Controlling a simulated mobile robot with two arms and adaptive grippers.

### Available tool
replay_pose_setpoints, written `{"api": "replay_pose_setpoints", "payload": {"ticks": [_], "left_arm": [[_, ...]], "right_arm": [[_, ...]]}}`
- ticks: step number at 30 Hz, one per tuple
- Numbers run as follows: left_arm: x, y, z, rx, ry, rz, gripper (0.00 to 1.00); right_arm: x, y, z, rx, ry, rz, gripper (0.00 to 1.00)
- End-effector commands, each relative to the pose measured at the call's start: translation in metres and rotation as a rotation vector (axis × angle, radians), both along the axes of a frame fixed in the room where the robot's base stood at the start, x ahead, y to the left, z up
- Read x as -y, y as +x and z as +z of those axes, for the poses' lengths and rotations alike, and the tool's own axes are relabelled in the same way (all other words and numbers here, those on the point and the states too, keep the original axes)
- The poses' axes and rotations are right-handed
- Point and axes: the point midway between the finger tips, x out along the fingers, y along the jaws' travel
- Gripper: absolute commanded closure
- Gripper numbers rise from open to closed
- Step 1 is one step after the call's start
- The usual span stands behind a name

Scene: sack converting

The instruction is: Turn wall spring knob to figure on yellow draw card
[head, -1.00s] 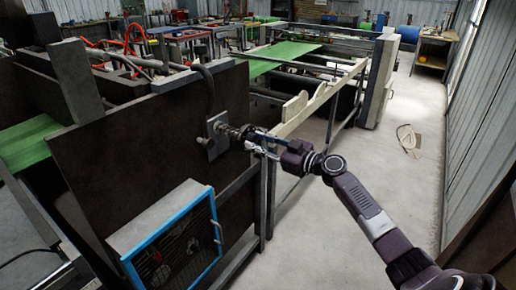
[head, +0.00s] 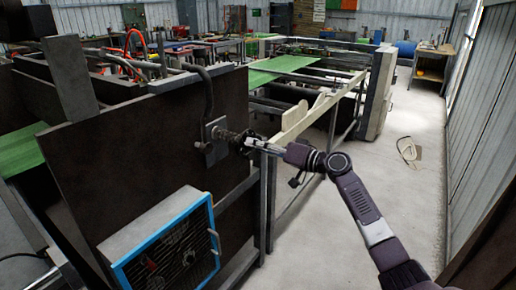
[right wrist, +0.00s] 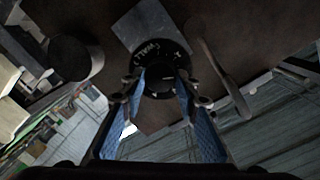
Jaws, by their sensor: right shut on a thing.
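The wall spring knob (head: 238,139) is a dark round piece sticking out from a grey plate (head: 215,142) on the dark machine panel. In the right wrist view the knob (right wrist: 160,77) shows end-on, with a black dial behind it bearing white lettering, upside down and partly readable. My right gripper (head: 249,142) reaches it from the right and is shut on it. In the right wrist view its blue-padded fingers (right wrist: 160,88) sit on either side of the knob. I do not see a yellow draw card. My left gripper is not in view.
A blue-framed box (head: 170,250) with a mesh front is on the panel below the knob. A dark hose (head: 209,95) runs down to the plate. A pale rail (head: 305,115) lies behind my right arm.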

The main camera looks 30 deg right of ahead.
Motion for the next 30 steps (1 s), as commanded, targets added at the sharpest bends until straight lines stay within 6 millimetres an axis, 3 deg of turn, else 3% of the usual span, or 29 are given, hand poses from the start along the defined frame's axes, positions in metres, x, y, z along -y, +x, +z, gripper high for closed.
{"api": "replay_pose_setpoints", "payload": {"ticks": [14, 30], "left_arm": [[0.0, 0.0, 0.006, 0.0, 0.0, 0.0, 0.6], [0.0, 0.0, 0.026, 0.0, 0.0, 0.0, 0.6]], "right_arm": [[0.002, 0.001, 0.001, -0.172, 0.421, -0.002, 0.95], [0.003, 0.001, 0.0, -0.369, 0.896, -0.002, 0.95]]}}
